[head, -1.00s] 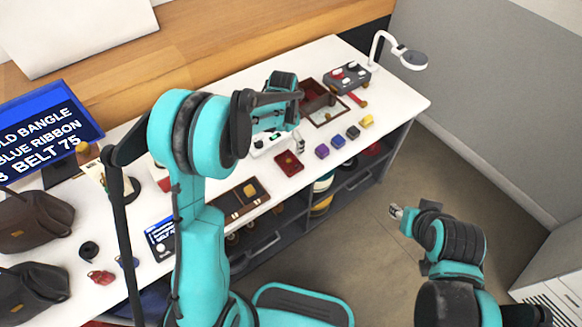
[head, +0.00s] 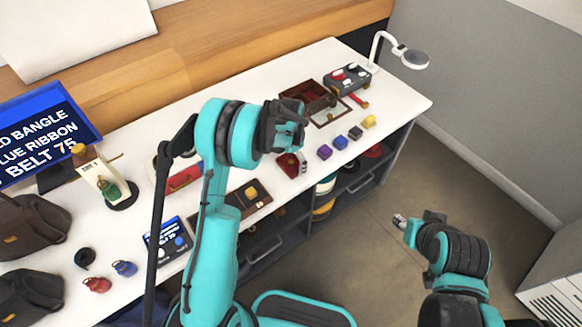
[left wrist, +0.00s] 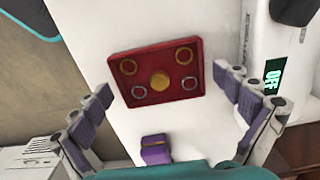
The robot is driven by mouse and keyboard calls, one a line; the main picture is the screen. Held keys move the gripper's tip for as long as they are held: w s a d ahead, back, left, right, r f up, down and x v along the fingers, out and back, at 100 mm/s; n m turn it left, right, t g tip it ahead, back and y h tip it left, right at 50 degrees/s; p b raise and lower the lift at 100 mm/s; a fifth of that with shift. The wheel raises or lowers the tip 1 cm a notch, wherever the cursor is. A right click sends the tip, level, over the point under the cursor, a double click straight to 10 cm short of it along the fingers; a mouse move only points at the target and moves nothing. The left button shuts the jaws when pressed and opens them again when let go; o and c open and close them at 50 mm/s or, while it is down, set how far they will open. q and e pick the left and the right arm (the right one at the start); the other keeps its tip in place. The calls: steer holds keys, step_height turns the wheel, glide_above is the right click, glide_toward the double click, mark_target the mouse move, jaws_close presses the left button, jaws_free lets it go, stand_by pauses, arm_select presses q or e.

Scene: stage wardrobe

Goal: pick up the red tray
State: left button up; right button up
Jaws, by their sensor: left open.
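The red tray (head: 287,165) lies on the white table, partly hidden by my left gripper in the head view. In the left wrist view the red tray (left wrist: 141,76) shows whole, with two gold rings, two silver rings and a round gold piece in its middle. My left gripper (left wrist: 163,86) is open, its purple-padded fingers spread to either side of the tray's near part; I see no contact. In the head view my left gripper (head: 300,160) hangs over the tray. My right gripper (head: 399,221) is off the table, above the floor; its jaw opening is too small to tell.
A white device (left wrist: 250,50) with an "OFF" display stands beside the tray. An open brown box (head: 308,92) lies behind. The table's front edge is near.

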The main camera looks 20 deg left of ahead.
arm_select(q)
steer(key=shift+s+r, duration=0.15)
steer(key=shift+s, duration=0.05)
steer(key=c, duration=1.6)
